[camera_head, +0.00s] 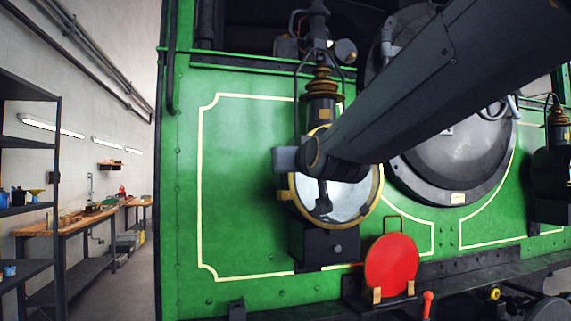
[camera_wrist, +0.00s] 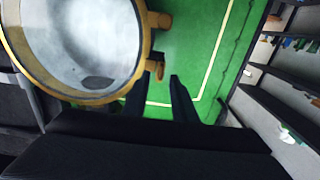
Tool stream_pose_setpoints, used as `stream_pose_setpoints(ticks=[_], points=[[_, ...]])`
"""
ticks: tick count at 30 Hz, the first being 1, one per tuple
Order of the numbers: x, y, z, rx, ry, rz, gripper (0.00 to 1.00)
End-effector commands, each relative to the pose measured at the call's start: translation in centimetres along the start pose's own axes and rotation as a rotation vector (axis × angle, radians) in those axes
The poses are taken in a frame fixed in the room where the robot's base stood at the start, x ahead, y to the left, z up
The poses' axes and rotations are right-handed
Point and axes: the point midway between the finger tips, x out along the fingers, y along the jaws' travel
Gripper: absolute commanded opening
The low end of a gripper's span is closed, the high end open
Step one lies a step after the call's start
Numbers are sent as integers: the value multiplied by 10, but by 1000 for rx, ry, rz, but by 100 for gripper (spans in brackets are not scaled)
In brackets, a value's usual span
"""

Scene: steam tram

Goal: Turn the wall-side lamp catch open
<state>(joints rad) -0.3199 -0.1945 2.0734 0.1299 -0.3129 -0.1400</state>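The wall-side lamp (camera_head: 340,205) has a round glass in a brass rim and sits on the green tram front. In the wrist view its glass and brass rim (camera_wrist: 143,40) fill the upper left. A small brass catch (camera_wrist: 154,67) sticks out at the rim's lower right. My gripper (camera_wrist: 161,75) is open, with two dark fingers apart and their tips close to the catch. The catch appears at or between the fingertips; I cannot tell whether they touch. In the head view my arm covers the lamp's upper part, and I cannot make out the catch there.
A red disc (camera_head: 391,263) stands below and right of the lamp. A second lamp (camera_head: 553,170) is at the far right. A workbench (camera_head: 68,226) and dark shelves (camera_head: 30,150) are at the left. The green panel left of the lamp is clear.

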Motion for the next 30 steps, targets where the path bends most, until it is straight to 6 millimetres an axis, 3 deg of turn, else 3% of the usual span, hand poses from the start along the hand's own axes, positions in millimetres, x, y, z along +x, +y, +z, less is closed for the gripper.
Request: stream_pose_setpoints(ticks=[6,12,30], points=[[-32,0,-2,0,1,0,25],[-48,0,-3,1,2,1,25],[-50,2,6,1,-16,3,25]])
